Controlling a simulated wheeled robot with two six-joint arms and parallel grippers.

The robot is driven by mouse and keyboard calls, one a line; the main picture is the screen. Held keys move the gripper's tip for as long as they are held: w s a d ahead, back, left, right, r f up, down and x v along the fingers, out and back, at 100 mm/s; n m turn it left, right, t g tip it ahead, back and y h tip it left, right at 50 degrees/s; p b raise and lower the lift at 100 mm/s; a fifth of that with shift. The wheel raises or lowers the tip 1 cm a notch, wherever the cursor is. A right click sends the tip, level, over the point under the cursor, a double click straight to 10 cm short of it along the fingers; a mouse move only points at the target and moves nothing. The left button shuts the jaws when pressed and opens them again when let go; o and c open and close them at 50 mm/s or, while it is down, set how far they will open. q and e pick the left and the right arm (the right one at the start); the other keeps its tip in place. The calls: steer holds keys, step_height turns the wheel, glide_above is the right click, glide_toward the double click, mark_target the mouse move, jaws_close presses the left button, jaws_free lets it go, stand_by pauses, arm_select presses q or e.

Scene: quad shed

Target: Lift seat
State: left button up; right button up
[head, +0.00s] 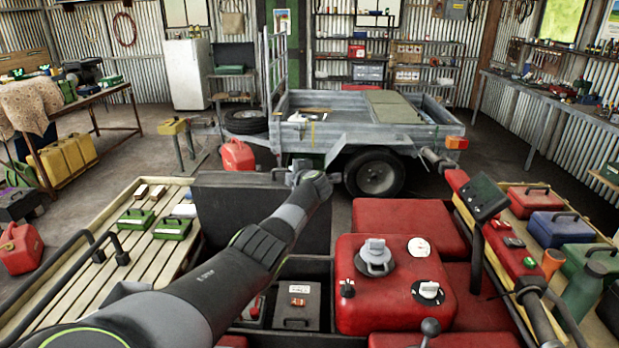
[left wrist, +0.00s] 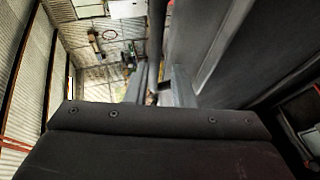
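The seat seems to be the dark panel (head: 225,212) standing steeply raised at the far end of an open compartment in the quad. My left arm reaches across the compartment from the lower left. My left gripper (head: 314,160) is at the panel's upper right corner, its fingers spread apart. In the left wrist view the two fingers (left wrist: 160,88) show with a gap between them. A large dark surface (left wrist: 235,45) fills the right there, close to the fingers; I cannot tell whether they touch it. My right gripper is not in view.
Grey boxes (head: 296,304) lie in the open compartment. A red tank (head: 395,285) with caps stands right of it. A slatted rack (head: 130,240) with green boxes is at left. Handlebars (head: 480,205) rise at right. A trailer (head: 330,125) stands beyond.

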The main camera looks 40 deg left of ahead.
arm_select(q)
steer(key=v, duration=1.5)
steer(key=shift+d, duration=0.2)
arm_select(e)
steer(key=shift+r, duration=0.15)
arm_select(q)
steer(key=shift+s+r, duration=0.1)
steer(key=shift+c, duration=0.2)
